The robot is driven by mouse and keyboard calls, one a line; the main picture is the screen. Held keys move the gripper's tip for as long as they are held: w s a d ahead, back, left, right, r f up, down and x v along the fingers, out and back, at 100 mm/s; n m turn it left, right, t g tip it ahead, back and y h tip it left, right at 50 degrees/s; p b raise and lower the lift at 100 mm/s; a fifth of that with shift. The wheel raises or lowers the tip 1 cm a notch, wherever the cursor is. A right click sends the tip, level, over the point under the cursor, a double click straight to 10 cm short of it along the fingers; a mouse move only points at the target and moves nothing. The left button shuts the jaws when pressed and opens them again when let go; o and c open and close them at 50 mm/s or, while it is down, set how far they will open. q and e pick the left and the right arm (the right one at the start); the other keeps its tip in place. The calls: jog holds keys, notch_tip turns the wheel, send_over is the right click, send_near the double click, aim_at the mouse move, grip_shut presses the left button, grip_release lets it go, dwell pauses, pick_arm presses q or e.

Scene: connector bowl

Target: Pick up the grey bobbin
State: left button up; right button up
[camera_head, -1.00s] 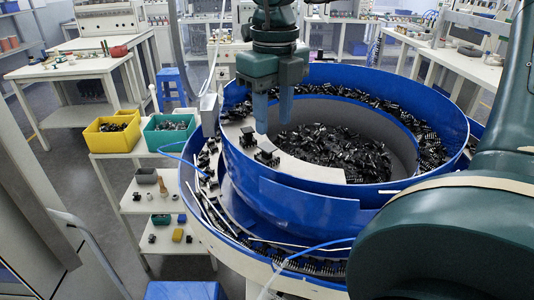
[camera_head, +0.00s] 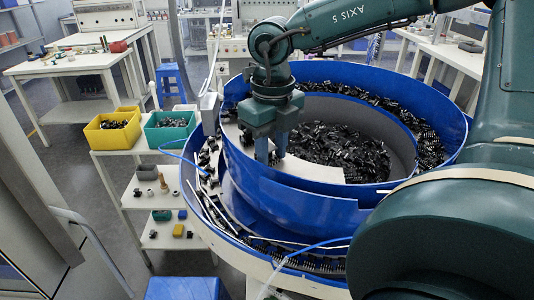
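My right gripper (camera_head: 272,155) points straight down over the left side of the blue bowl (camera_head: 300,208). Its two blue-grey fingers stand apart, with a gap between them, and their tips are low over the pale patch of the bowl's track (camera_head: 312,172). I see nothing clearly held between them. Small dark parts lie near the fingers, partly hidden by the gripper. I cannot clearly make out a grey bobbin; it may be hidden or too small to tell. My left gripper is not in view.
Black connectors (camera_head: 345,150) heap inside the bowl and along its rim track. A low shelf (camera_head: 165,203) at left carries a grey block (camera_head: 146,172) and several small parts. A yellow bin (camera_head: 112,136) and a green bin (camera_head: 168,140) stand above it.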

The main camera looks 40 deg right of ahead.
jog(key=c, duration=0.5)
